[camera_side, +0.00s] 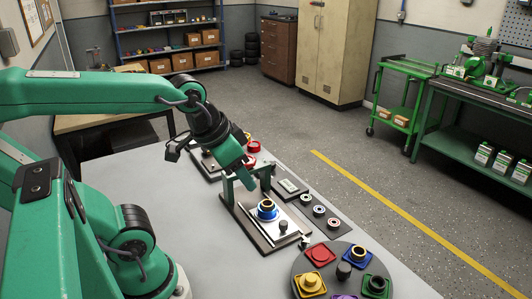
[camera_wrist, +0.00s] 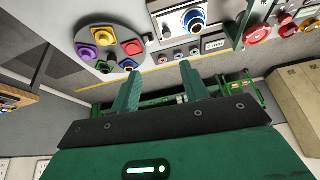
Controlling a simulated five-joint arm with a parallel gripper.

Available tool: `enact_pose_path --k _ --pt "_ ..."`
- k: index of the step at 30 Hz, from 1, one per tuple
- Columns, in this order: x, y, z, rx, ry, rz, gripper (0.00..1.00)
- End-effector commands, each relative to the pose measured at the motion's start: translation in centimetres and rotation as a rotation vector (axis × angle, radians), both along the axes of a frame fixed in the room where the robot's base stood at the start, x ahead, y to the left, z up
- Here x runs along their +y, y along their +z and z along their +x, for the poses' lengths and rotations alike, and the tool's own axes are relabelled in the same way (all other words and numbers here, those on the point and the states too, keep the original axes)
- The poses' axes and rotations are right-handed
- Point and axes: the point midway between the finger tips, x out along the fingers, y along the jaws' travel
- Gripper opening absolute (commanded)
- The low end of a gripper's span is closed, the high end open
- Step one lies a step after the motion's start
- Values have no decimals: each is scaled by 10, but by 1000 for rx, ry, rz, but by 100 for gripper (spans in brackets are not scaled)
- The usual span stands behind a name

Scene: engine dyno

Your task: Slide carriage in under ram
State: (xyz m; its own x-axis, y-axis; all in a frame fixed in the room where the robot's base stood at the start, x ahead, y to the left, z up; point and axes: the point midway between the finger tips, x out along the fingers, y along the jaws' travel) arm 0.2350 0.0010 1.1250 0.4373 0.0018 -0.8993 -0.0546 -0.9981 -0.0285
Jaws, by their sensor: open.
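The ram itself is hard to make out behind my gripper. My gripper (camera_side: 246,180) is above the frame, apart from the knob. Its two fingers are spread and empty in the wrist view (camera_wrist: 160,68).
A round turntable (camera_side: 329,250) with several coloured parts stands at the front right. A dark strip of rings (camera_side: 319,210) lies right of the base. Red parts (camera_side: 253,147) sit behind the press. Bare grey tabletop (camera_side: 215,255) lies left of the base.

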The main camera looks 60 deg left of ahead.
Motion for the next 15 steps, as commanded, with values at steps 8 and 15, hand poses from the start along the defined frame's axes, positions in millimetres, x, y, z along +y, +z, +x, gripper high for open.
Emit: enact_pose_path --k 8,15 --pt "3 -15 31 106 -143 65 45" --pt "6 -36 60 202 -293 112 45"
